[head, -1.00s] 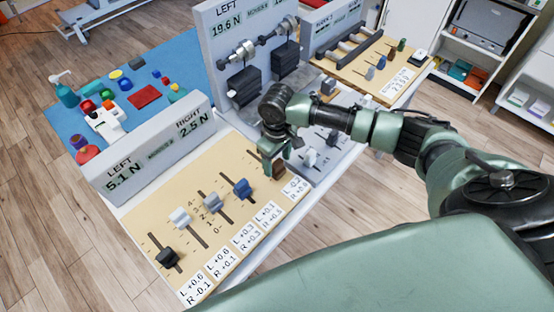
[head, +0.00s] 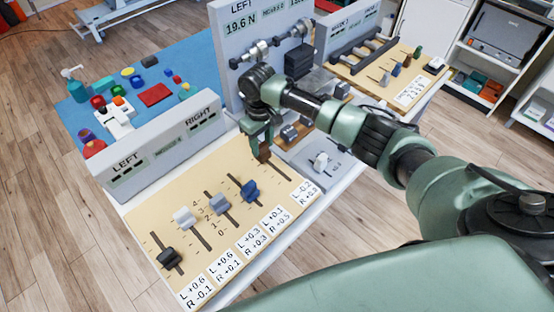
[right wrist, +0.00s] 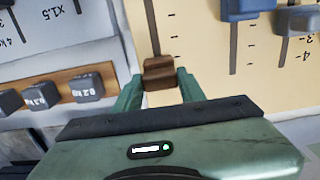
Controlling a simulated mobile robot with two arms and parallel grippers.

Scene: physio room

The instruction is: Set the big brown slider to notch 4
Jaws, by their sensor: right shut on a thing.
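The big brown slider (head: 264,154) is the rightmost knob on the beige panel (head: 150,205). It stands toward the far end of its slot, and bare slot runs from it toward the label cards. My right gripper (head: 260,143) is shut on it from above. In the right wrist view the brown knob (right wrist: 159,73) sits between my two green fingers (right wrist: 160,88), with dark slot and several tick marks beyond it. No numbers are readable beside this slot, and the fingers hide part of the knob, so its exact notch is unclear. My left gripper is out of view.
Blue (head: 249,190), grey-blue (head: 220,204), white (head: 184,217) and black (head: 170,257) sliders stand left on the same panel. The LEFT/RIGHT display (head: 160,145) rises behind them and shows dashes. A grey panel (head: 315,160) with knobs lies close on the right.

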